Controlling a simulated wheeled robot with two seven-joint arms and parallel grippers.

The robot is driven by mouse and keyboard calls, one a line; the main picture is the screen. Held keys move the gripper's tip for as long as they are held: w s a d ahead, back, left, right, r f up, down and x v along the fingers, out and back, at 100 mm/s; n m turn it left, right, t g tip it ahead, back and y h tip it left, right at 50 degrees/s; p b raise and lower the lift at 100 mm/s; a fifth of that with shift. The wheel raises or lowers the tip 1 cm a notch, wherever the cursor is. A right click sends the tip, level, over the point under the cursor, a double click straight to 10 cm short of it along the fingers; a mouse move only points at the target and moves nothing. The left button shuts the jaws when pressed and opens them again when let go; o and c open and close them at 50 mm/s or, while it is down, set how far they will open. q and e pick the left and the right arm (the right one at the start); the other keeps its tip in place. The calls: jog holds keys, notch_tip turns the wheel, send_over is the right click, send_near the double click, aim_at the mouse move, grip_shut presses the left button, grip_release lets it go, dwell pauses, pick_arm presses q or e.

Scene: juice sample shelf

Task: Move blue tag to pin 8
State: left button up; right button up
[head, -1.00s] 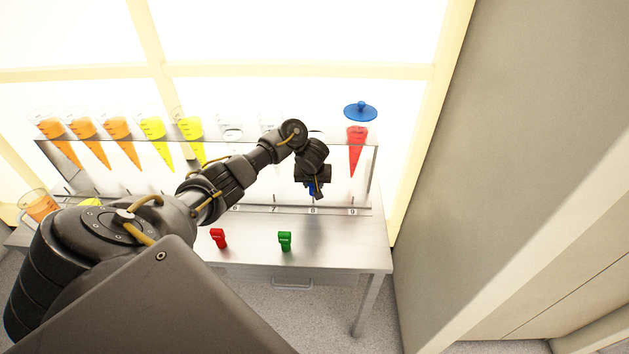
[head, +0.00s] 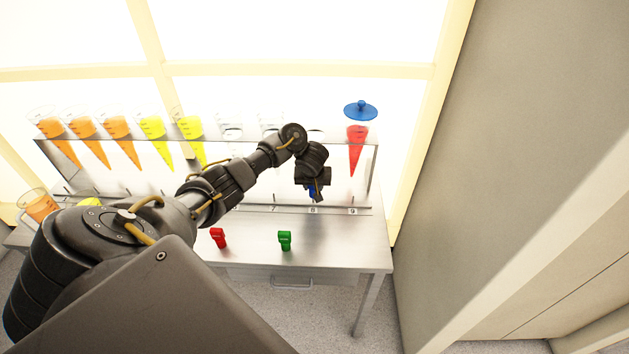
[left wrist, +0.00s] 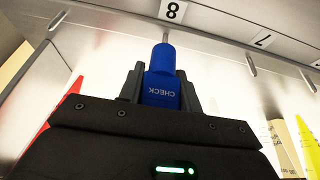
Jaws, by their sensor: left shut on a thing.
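The blue tag (left wrist: 161,85), marked CHECK, is held between the fingers of my left gripper (head: 314,196). In the left wrist view the fingers (left wrist: 160,92) close on both its sides, and its rounded end points at the rail near the number 8 label (left wrist: 172,10). In the head view only a sliver of the blue tag (head: 312,192) shows below the gripper, just above the rail at label 8 (head: 313,211). My right gripper is not in view.
A red tag (head: 218,238) and a green tag (head: 285,241) stand on the steel table (head: 340,245). Several orange and yellow cones hang in the rack at left. A red cone (head: 355,155) with a blue lid (head: 361,110) above it hangs right of my gripper.

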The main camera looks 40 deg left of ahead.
pick_arm(q)
jog(key=shift+f+b, duration=0.3)
jog(key=shift+f, duration=0.35)
dwell(0.4)
jog(key=shift+p, duration=0.55)
jog(key=shift+f+b, duration=0.35)
jog(key=shift+f, duration=0.35)
jog(key=o, duration=1)
jog(key=shift+o, duration=0.2)
jog(key=p+v, duration=0.7)
jog(key=v, duration=0.3)
jog(key=shift+r+p, duration=0.35)
